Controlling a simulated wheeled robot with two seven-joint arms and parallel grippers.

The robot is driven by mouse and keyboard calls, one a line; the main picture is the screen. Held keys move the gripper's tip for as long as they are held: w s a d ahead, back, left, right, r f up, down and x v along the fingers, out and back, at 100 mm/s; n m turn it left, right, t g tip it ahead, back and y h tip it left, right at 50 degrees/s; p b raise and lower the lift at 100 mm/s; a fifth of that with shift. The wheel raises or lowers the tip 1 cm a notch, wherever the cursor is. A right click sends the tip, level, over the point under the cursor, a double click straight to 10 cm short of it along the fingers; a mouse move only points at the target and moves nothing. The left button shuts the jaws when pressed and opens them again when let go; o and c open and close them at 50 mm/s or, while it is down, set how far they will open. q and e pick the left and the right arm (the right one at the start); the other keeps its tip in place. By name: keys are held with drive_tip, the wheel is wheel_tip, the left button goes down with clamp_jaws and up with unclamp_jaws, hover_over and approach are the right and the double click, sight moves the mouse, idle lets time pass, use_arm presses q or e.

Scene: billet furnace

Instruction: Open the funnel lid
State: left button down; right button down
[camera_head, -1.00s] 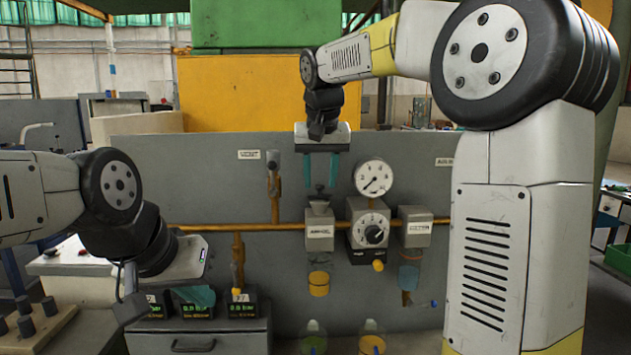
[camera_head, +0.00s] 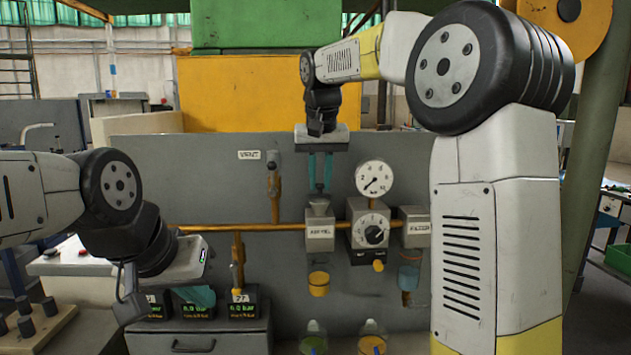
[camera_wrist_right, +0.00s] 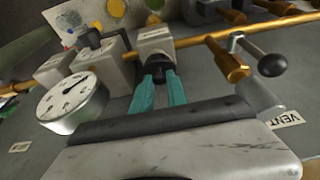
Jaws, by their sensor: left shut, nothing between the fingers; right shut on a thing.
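The small dark funnel lid (camera_head: 318,200) sits on top of the grey labelled box (camera_head: 320,233) on the orange pipe. My right gripper (camera_head: 320,189) points down over that box. Its teal fingers are shut on the lid, and the right wrist view shows the dark lid (camera_wrist_right: 159,74) between the fingertips, directly at the box top (camera_wrist_right: 154,42). The lid's details are mostly hidden by the fingers. My left gripper (camera_head: 203,299) is at the lower left, shut and empty, in front of the small digital displays.
A pressure gauge (camera_head: 374,178) and a dial box (camera_head: 370,228) stand just right of the labelled box. A vent valve (camera_head: 273,174) rises to its left. The orange pipe (camera_head: 210,227) runs across the grey panel. Cups hang below.

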drive_tip(key=shift+w+r+g, duration=0.25)
drive_tip(key=shift+w+g, duration=0.2)
drive_tip(key=shift+g, duration=0.35)
drive_tip(key=shift+w+r+g, duration=0.2)
drive_tip(key=shift+w+g, duration=0.25)
drive_tip(key=shift+g, duration=0.35)
drive_tip(key=c, duration=1.3)
unclamp_jaws()
